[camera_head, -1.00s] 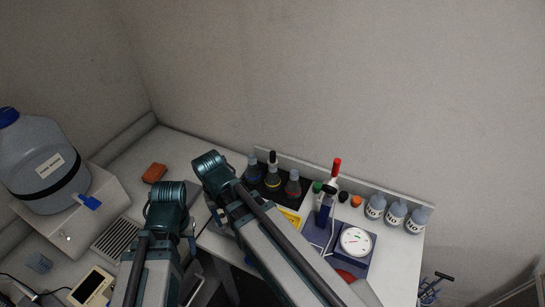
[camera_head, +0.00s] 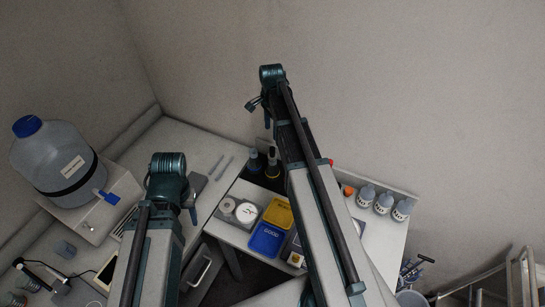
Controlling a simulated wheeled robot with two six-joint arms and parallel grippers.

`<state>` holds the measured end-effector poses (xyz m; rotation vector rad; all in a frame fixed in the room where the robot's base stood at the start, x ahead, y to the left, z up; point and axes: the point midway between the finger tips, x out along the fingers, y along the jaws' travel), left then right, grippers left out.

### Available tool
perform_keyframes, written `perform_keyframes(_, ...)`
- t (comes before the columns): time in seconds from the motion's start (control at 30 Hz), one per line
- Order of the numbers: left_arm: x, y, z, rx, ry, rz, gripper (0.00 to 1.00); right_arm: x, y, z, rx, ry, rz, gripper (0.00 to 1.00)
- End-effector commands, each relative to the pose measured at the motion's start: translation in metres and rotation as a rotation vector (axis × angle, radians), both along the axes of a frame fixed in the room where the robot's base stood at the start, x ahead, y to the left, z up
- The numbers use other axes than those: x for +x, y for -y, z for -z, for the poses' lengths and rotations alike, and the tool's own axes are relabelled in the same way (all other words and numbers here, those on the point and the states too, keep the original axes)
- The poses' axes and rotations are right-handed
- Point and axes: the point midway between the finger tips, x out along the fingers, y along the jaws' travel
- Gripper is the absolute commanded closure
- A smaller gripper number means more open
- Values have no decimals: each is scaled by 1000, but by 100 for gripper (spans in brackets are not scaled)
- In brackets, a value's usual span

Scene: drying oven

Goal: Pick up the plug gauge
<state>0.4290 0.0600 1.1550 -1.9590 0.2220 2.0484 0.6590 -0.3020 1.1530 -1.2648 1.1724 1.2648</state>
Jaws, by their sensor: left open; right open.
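I cannot single out the plug gauge for certain. Two slim grey rods lie on the white bench; one of them is the slim rod (camera_head: 226,167) left of the dark bottles, and they are too small to name surely. My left gripper (camera_head: 192,212) shows only in part beside my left arm, above the bench's front edge, holding nothing that I see. My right gripper (camera_head: 258,116) is small and open, high over the back of the bench, up and right of the rods. Nothing shows between its fingers.
A large blue-capped bottle (camera_head: 58,163) stands on a white box at left. A yellow bin (camera_head: 278,213) and a blue bin (camera_head: 267,240) sit left of my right arm. White-labelled bottles (camera_head: 383,203) stand at right. My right arm hides part of the bench.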

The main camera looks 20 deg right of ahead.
Motion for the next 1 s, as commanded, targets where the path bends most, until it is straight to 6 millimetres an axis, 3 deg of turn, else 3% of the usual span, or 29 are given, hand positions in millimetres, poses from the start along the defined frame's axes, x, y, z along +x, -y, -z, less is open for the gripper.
perform_keyframes(0.5, 1, 0, 74, 0, 2, 1, 50, 0, 0, 74, 0, 0, -2, 36)
perform_keyframes(0.83, 1, 0, 79, 1, 2, 4, 50, 0, 0, 79, 0, 0, -2, 36)
perform_keyframes(1.0, 0, 0, 92, 1, 2, 6, 50, 1, 1, 92, 0, 0, -2, 36)
